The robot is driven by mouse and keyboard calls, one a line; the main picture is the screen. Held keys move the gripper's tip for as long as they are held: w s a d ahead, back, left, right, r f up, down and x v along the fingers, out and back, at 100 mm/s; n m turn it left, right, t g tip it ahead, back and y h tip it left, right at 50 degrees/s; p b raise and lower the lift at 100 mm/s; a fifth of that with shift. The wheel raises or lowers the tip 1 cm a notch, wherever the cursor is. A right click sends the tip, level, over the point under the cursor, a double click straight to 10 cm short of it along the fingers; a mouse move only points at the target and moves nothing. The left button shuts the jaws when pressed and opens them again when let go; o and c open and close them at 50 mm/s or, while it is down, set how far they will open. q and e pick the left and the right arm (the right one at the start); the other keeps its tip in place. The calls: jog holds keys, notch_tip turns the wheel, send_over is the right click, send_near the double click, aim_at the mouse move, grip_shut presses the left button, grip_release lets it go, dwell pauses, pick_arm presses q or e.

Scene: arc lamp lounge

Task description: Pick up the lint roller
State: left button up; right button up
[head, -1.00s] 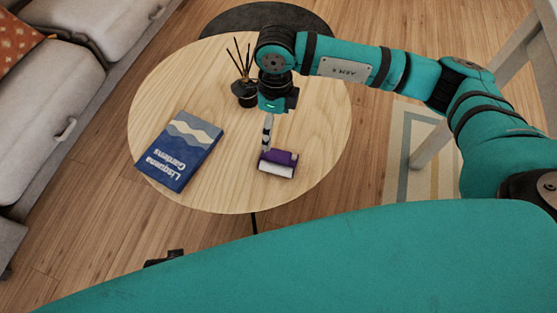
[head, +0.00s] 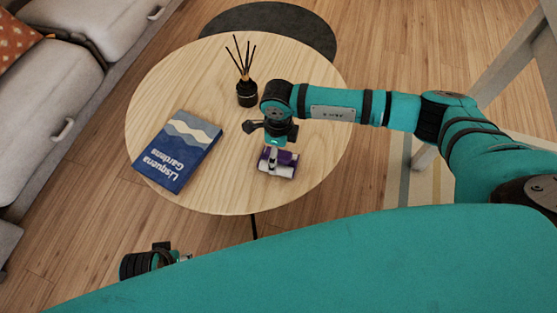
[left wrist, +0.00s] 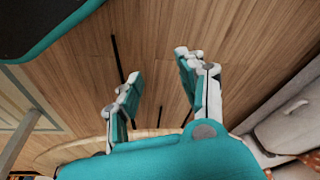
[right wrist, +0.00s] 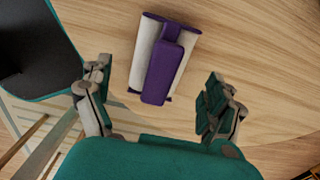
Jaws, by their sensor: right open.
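The lint roller (head: 284,169), purple with white parts, lies on the round wooden table (head: 225,195) near its front right edge. My right gripper (head: 274,154) points down over it and partly hides it in the head view. In the right wrist view the lint roller (right wrist: 166,55) lies ahead of the open right gripper (right wrist: 155,78), its purple handle end reaching between the two fingers. Neither finger appears to touch it. My left gripper (left wrist: 158,76) is open and empty over the floor; part of that arm's end shows at the lower left of the head view.
A blue book (head: 178,152) lies on the table to the left. A black reed diffuser (head: 246,93) stands behind my right gripper. A grey sofa (head: 45,95) is at the left. The table between the book and the roller is clear.

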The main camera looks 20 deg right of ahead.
jog(key=shift+f, duration=1.45)
jog(key=c, duration=1.4)
pick_arm(q)
jog(key=shift+r, duration=0.95)
pick_arm(e)
jog(key=shift+r, duration=0.15)
jog(key=shift+r, duration=0.55)
notch_tip(320, 180, up, 2)
jog(key=shift+r, duration=0.15)
pick_arm(q)
notch_tip(320, 180, down, 7)
jog(key=p, duration=0.1)
jog(key=shift+s+r+p, duration=0.2)
jog(key=shift+s+p, duration=0.1)
pick_arm(e)
jog(key=s+a, duration=0.2)
jog(key=s, duration=0.2)
jog(key=s+a+r, duration=0.1)
jog(key=s+a, duration=0.1)
jog(key=s, duration=0.3)
jog(key=s+a, duration=0.3)
jog(key=s, duration=0.2)
jog(key=shift+s+r, duration=0.2)
